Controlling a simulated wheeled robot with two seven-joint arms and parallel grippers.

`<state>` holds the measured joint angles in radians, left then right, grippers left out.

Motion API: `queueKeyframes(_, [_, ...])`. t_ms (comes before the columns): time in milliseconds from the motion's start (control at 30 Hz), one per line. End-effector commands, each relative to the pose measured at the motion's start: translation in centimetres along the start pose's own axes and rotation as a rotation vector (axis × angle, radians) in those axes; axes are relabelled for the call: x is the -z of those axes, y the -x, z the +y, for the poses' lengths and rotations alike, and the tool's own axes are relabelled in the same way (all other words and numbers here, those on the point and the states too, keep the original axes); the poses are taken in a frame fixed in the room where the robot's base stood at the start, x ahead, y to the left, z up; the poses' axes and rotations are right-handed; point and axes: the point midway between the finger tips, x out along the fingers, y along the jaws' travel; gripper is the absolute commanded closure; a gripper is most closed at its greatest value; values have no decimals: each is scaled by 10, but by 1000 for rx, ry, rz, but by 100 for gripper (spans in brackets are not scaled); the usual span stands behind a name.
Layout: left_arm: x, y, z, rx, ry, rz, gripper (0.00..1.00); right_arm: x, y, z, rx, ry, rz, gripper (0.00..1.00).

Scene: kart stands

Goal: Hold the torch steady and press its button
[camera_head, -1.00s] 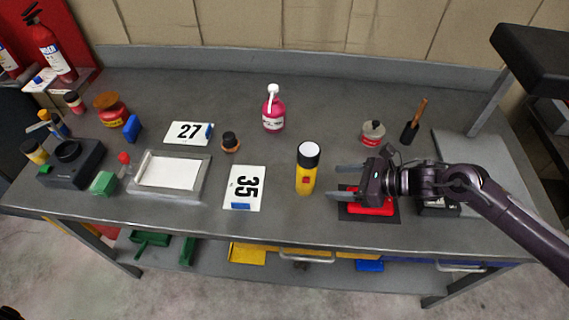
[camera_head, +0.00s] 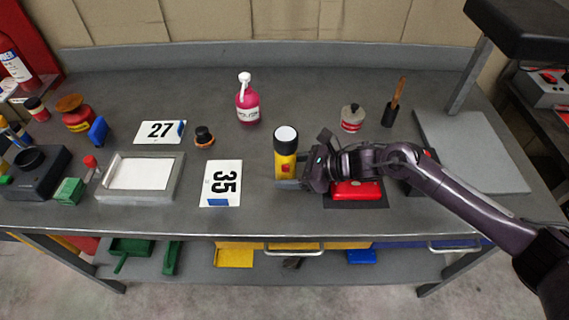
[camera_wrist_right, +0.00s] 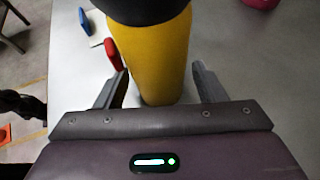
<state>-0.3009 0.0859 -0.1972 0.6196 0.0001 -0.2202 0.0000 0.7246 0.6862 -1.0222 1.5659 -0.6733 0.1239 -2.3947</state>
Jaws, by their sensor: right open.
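The yellow torch (camera_head: 284,146) stands upright on the bench, with a black head, a pale top and a red button (camera_head: 285,169) on its front side. My right gripper (camera_head: 288,172) is open at the torch's lower body. In the right wrist view the yellow torch body (camera_wrist_right: 158,65) stands between the two open fingers of the right gripper (camera_wrist_right: 160,88), and gaps show beside it. The red button (camera_wrist_right: 113,54) shows at the torch's left edge there. My left gripper is not in view.
A red object on a black mat (camera_head: 340,201) lies under my right wrist. The number 35 card (camera_head: 220,183) lies left of the torch. A pink bottle (camera_head: 247,103) stands behind it. Bare bench lies between the card and the torch.

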Motion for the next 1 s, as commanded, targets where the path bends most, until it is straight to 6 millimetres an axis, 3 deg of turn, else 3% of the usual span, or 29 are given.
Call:
queueKeyframes(267, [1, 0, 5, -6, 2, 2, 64, -1, -1, 0, -1, 0, 0, 36])
queueKeyframes(567, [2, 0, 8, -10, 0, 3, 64, 0, 0, 0, -1, -1, 0, 75])
queueKeyframes(833, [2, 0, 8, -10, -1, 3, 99, 0, 0, 0, -1, -1, 0, 75])
queueKeyframes(1000, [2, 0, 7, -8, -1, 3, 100, 0, 0, 0, -1, -1, 0, 75])
